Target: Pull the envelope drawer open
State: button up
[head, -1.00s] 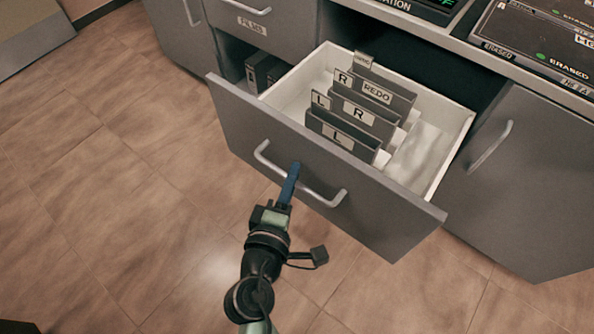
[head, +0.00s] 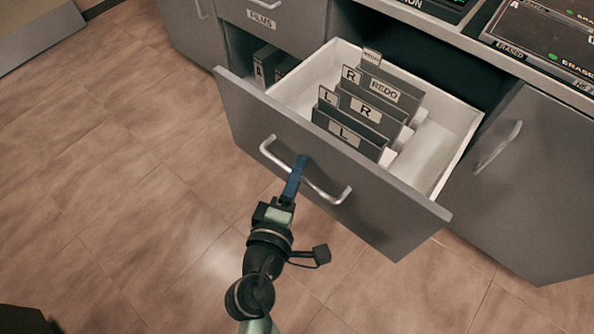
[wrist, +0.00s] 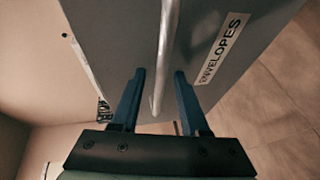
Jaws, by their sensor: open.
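The envelope drawer (head: 390,215) is pulled well out of the cabinet, with its white interior showing. Its grey front carries a label reading ENVELOPES (wrist: 222,48) in the wrist view. A silver bar handle (head: 330,196) runs along the front; in the wrist view the handle (wrist: 167,50) passes between the fingers. My gripper (head: 296,170) is at the middle of the handle, and in the wrist view its blue fingers (wrist: 158,80) are open, one on each side of the bar, with gaps visible. Grey dividers (head: 365,112) marked L, R and REDO stand inside the drawer.
A drawer labelled FILMS (head: 262,20) is shut at the upper left, above an open shelf with dark binders (head: 265,65). A shut cabinet door (head: 540,180) is at the right. The counter (head: 455,38) holds dark panels. Tiled floor (head: 110,170) is clear at the left.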

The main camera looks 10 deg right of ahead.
jog(key=p+v, duration=0.1)
jog(key=v, duration=1.1)
jog(key=shift+s+a, duration=0.2)
jog(key=shift+s, duration=0.05)
jog(key=w+r+m+t+y, duration=0.1)
jog(key=w+r+m+t, duration=0.3)
jog(key=r, duration=0.6)
jog(key=w+d+r+m, duration=0.1)
jog(key=w+r+m, duration=0.1)
jog(key=w+r, duration=0.6)
jog(key=w+r+m+t+y, duration=0.1)
jog(key=w+r+m+t, duration=0.15)
jog(key=r, duration=0.95)
jog(key=s+a+r+m+t+y+p, duration=0.1)
jog(key=s+r+t+y, duration=0.25)
jog(key=r, duration=0.95)
jog(key=s+a+r+m+t+y+p, duration=0.15)
jog(key=s+r+t, duration=0.3)
jog(key=r, duration=0.85)
notch_tip(320, 180, up, 33)
jog(key=p, duration=3.2)
jog(key=shift+s+d+f+g+y, duration=0.2)
jog(key=shift+d+g+y, duration=0.1)
jog(key=shift+g, duration=0.15)
